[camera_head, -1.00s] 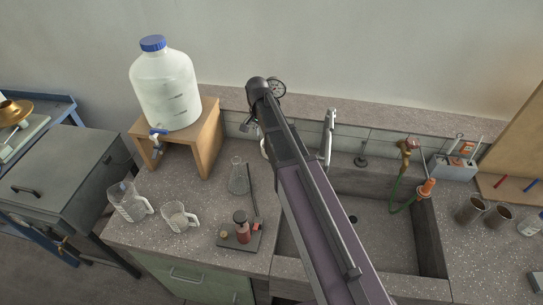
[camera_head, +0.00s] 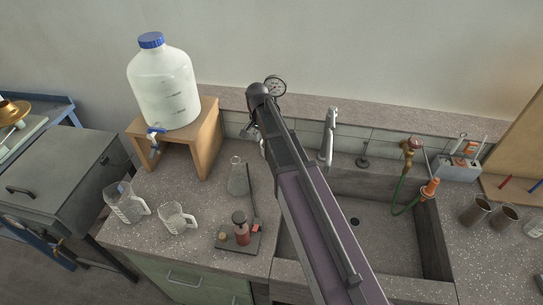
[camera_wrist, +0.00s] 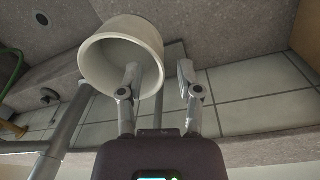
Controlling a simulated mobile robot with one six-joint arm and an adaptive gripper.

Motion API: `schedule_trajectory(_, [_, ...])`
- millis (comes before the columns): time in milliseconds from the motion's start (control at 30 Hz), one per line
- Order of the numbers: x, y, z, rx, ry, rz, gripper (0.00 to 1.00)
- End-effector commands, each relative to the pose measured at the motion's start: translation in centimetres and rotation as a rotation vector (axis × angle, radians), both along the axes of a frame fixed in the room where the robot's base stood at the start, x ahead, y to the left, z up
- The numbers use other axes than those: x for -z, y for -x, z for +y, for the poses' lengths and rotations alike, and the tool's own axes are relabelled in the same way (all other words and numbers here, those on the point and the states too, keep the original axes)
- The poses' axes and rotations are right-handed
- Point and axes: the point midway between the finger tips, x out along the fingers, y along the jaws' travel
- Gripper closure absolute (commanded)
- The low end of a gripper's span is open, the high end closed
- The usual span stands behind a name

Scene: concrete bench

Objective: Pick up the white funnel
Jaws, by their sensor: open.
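The white funnel (camera_wrist: 125,27) shows in the wrist view as a wide, pale, round-mouthed piece at upper left, its opening turned towards the camera. My gripper (camera_wrist: 160,71) is open. Its left finger overlaps the funnel's mouth and its tip appears to lie within the rim; I cannot tell whether it touches. The right finger is apart, to the right of the funnel. In the head view my gripper (camera_head: 250,132) is at the back of the bench, left of the sink, and my arm hides most of the funnel there.
A glass flask (camera_head: 237,178) and a small stand with a red bottle (camera_head: 242,232) are left of my arm. Two clear jugs (camera_head: 124,203) stand further left. A large carboy (camera_head: 164,85) sits on a wooden stand (camera_head: 205,140). A tap (camera_head: 329,135) rises right of my arm by the sink (camera_head: 385,235).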

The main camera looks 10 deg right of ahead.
Motion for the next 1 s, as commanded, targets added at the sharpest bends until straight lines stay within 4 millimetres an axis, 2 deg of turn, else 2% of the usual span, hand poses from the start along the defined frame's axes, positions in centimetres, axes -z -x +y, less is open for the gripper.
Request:
schedule_trajectory(33, [0.8, 0.0, 0.0, 0.000, 0.000, 0.000, 0.55])
schedule_trajectory(300, [2.5, 0.1, -0.1, 0.000, 0.000, 0.000, 0.55])
schedule_trajectory(1000, [2.7, 0.1, -0.1, 0.000, 0.000, 0.000, 0.55])
